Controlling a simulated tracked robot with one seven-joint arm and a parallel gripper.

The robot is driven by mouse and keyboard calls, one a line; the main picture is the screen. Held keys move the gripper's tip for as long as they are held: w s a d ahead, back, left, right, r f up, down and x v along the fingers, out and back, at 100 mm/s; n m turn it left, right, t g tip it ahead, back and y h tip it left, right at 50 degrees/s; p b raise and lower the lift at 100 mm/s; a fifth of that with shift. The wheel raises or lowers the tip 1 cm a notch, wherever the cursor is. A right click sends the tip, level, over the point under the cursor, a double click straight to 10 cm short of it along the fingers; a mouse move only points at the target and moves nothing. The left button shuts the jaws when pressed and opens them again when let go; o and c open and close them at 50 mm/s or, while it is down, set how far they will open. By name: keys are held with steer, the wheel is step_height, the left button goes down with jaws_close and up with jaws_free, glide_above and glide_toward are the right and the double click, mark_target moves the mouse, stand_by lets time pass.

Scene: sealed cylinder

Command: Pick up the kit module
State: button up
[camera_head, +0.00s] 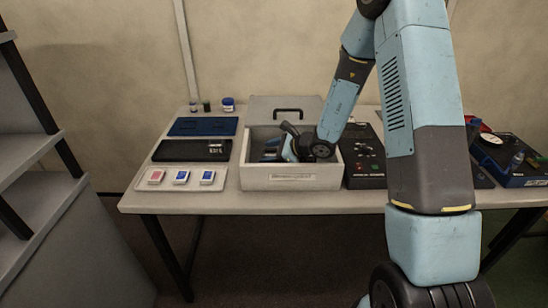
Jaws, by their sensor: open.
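My gripper (291,146) reaches down into an open white box (290,181) on the table. It is open, but its fingertips are partly hidden by the wrist and the box walls. A dark blue item (270,150) shows inside the box, just left of my gripper. I cannot tell for sure whether it is the kit module, or whether the gripper touches it. The box has a label on its front, and a grey lid with a black handle (288,111) stands behind it.
Left of the box, a pale tray (205,187) holds three small packs, with a black panel (192,150) and a blue panel (203,126) behind. Small jars (228,104) stand at the back. A dark control panel (363,160) lies right of the box. Shelves stand at far left.

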steer(key=shift+x, duration=0.9)
steer(key=shift+c, duration=0.4)
steer(key=c, duration=0.7)
steer(key=shift+r, duration=0.1)
